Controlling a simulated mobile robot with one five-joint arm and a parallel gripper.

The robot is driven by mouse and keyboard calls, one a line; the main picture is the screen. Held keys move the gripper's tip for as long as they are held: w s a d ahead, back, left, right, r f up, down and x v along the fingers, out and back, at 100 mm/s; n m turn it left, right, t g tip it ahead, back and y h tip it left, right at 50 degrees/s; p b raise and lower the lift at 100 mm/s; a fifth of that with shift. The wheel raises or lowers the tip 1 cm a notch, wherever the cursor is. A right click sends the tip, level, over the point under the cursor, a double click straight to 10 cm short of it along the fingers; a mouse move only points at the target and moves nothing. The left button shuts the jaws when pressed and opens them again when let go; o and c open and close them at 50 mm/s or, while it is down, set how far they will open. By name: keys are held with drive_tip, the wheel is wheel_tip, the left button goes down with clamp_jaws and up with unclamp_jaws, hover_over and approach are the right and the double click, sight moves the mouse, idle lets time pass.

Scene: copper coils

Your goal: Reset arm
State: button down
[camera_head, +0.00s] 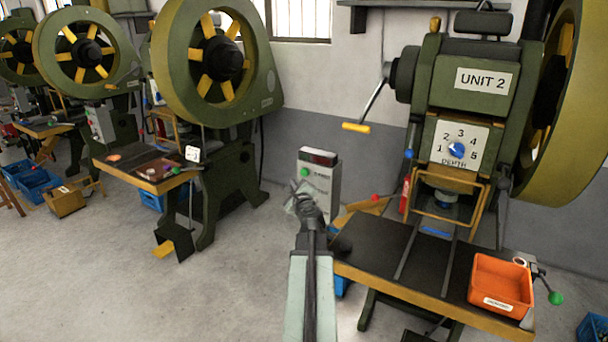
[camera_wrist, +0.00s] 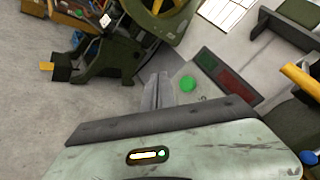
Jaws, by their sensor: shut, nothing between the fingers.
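My arm rises from the bottom middle of the head view, to the left of the Unit 2 press table. My gripper (camera_head: 298,188) is at its far end, in front of the grey control box (camera_head: 325,182), and covers part of that box's left side. In the wrist view my gripper (camera_wrist: 157,80) has its fingers together, with nothing between them. The control box's green button (camera_wrist: 187,83) and dark red display (camera_wrist: 228,75) show just beyond the fingers. I cannot tell whether the fingertips touch the box.
The Unit 2 press (camera_head: 465,100) stands at the right, with a depth dial (camera_head: 456,149) and a yellow-handled lever (camera_head: 357,127). An orange bin (camera_head: 500,286) sits on its dark table (camera_head: 385,247). Other green presses (camera_head: 215,65) line the left. The grey floor (camera_head: 130,280) at the lower left is clear.

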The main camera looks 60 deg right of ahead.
idle(0.4)
